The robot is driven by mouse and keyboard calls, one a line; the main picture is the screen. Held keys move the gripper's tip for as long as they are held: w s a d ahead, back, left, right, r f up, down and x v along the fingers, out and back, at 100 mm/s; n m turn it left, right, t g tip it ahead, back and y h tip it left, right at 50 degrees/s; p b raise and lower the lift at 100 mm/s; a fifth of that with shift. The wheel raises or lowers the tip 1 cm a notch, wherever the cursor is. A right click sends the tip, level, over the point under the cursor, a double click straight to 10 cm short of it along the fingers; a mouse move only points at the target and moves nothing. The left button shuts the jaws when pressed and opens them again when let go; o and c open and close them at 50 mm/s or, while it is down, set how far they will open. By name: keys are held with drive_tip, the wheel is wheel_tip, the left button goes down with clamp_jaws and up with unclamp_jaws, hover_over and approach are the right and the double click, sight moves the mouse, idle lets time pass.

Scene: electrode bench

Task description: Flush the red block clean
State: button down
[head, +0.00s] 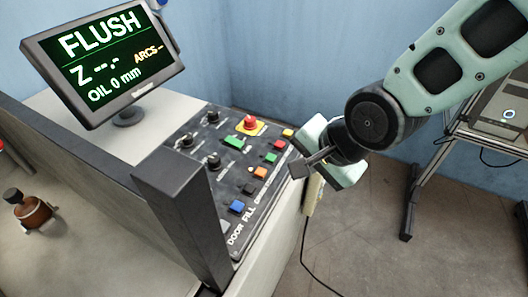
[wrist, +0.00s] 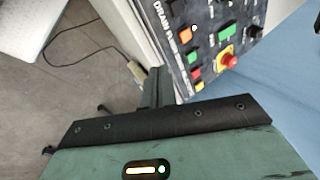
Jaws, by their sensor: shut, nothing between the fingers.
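The monitor (head: 105,62) reads FLUSH, with dashes for Z and ARCS and OIL 0 mm. The control panel (head: 205,165) carries a row of coloured buttons along its right edge: yellow (head: 287,133), red (head: 279,145), green (head: 271,158), orange (head: 260,172), black and blue (head: 237,206). My gripper (head: 298,170) is shut and empty by the panel's right edge, close to the green and orange buttons; whether it touches anything is unclear. In the wrist view its dark finger (wrist: 156,87) points beside the panel (wrist: 180,15). I cannot make out the red block.
A red emergency stop (head: 250,122) sits on a yellow base near the panel's back. A dark upright post (head: 182,215) stands left of the panel. A copper-coloured pot-like part (head: 32,210) lies in the left bay. Open floor (head: 370,220) is right of the bench.

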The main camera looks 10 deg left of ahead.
sight(264, 174)
drive_tip(key=w+a+r+m+t+y+p, duration=0.2)
drive_tip(key=w+a+m+p, duration=0.3)
drive_tip(key=m, duration=0.5)
drive_tip(key=a+r+p, duration=0.1)
drive_tip(key=a+p, duration=0.1)
drive_tip(key=a, duration=0.1)
drive_tip(key=shift+w+a+r+y, duration=0.15)
drive_tip(key=shift+r+y, duration=0.1)
drive_tip(key=shift+y, duration=0.15)
drive_tip(key=shift+f, duration=0.15)
wheel_tip(264, 174, down, 9)
drive_tip(key=b, duration=0.6)
drive_tip(key=shift+r, duration=0.2)
idle(0.9)
drive_tip(key=shift+f+b, duration=0.4)
drive_tip(key=shift+b, duration=0.1)
